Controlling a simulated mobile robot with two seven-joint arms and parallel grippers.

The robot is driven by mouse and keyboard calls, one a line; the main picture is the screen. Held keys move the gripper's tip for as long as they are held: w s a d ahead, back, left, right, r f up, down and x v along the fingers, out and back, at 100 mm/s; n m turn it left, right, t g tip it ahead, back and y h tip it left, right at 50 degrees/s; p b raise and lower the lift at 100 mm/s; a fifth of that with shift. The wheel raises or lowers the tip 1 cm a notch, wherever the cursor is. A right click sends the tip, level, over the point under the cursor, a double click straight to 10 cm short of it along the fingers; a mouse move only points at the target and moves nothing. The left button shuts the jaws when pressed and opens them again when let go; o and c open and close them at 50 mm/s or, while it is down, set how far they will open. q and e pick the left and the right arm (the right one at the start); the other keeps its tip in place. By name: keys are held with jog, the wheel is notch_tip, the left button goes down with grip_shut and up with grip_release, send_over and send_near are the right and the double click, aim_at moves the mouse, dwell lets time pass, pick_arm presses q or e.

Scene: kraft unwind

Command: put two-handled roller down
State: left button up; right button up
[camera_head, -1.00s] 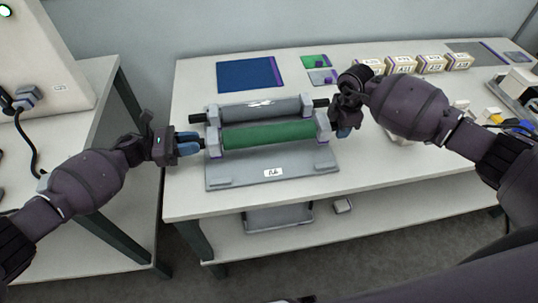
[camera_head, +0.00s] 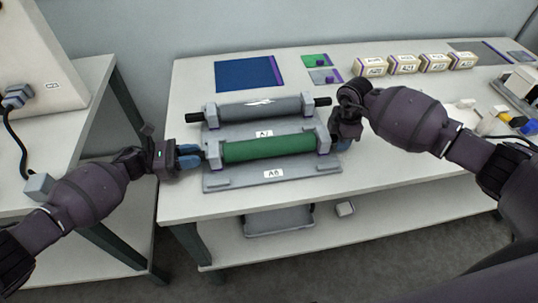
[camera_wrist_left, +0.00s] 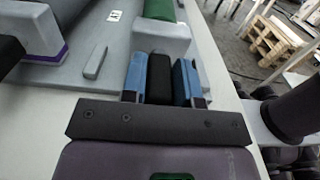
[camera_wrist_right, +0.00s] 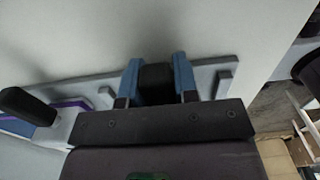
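The two-handled roller (camera_head: 268,148) is green with black handles and lies level between the grey end supports of the front stand (camera_head: 245,179), labelled A8. It appears down at the supports; I cannot tell whether it fully rests in them. My left gripper (camera_head: 203,156) is shut on its left black handle, which shows between the blue fingers in the left wrist view (camera_wrist_left: 160,78). My right gripper (camera_head: 343,143) is at the other end, its blue fingers closed around the right handle (camera_wrist_right: 156,84) in the right wrist view.
A grey roller (camera_head: 262,107) with black handles lies in the A7 stand right behind. A blue panel (camera_head: 245,73), small green and grey pads, and several labelled boxes (camera_head: 402,64) stand at the back of the table (camera_head: 190,205). Bottles and a tray are at the right.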

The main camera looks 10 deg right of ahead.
pick_arm(q)
jog(key=o, duration=0.4)
jog(key=shift+r, duration=0.1)
jog(key=shift+c, duration=0.2)
pick_arm(e)
jog(key=o, duration=0.4)
jog(key=shift+r, duration=0.1)
pick_arm(q)
notch_tip(320, 180, up, 10)
jog(key=shift+f, duration=0.1)
pick_arm(e)
notch_tip(320, 180, up, 12)
jog(key=shift+a, duration=0.1)
dwell(0.4)
